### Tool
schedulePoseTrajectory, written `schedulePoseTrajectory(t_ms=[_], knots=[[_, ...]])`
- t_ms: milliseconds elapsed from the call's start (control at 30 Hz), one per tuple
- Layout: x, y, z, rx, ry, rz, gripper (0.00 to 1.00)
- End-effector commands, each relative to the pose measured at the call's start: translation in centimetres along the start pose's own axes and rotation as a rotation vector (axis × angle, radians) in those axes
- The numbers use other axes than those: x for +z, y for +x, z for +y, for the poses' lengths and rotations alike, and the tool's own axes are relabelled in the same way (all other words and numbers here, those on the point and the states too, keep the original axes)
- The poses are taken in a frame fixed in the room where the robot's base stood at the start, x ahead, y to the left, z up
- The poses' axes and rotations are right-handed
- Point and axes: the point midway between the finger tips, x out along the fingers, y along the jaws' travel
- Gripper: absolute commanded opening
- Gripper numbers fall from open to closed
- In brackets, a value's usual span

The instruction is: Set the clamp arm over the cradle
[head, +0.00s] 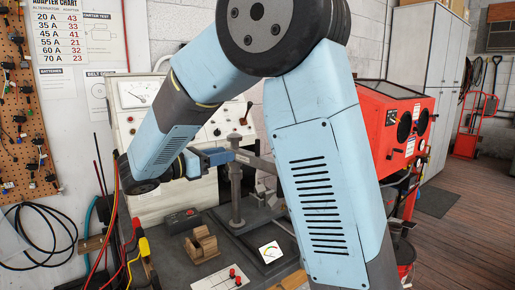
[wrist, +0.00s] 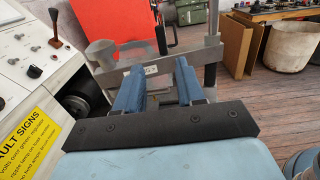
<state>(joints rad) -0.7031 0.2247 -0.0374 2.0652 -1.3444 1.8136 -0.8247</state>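The clamp arm (wrist: 165,59) is a grey bar with a small label, crossing just ahead of my fingertips in the wrist view. In the head view the clamp arm (head: 258,163) runs right from the top of a grey post (head: 236,195), partly behind my arm. My gripper (wrist: 160,72) has its two blue fingers apart, with the bar at or just beyond their tips. I cannot tell if they touch it. In the head view my gripper (head: 221,156) is beside the post top.
A white test console (head: 140,120) stands close behind. The bench holds a wooden block (head: 201,246), a dark box (head: 182,219), a meter (head: 269,252) and a plate with red terminals (head: 222,280). A red cabinet (head: 385,125) stands right. Cables hang at left.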

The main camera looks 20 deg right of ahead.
Motion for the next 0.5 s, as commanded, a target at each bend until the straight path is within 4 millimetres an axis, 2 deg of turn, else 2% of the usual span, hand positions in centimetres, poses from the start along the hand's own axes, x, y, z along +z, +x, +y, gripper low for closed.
schedulePoseTrajectory(t_ms=[100, 500], knots=[[0.0, 2.3, -0.1, -0.008, 0.001, 0.001, 0.38], [0.0, 9.4, -0.2, -0.011, 0.001, 0.001, 0.38]])
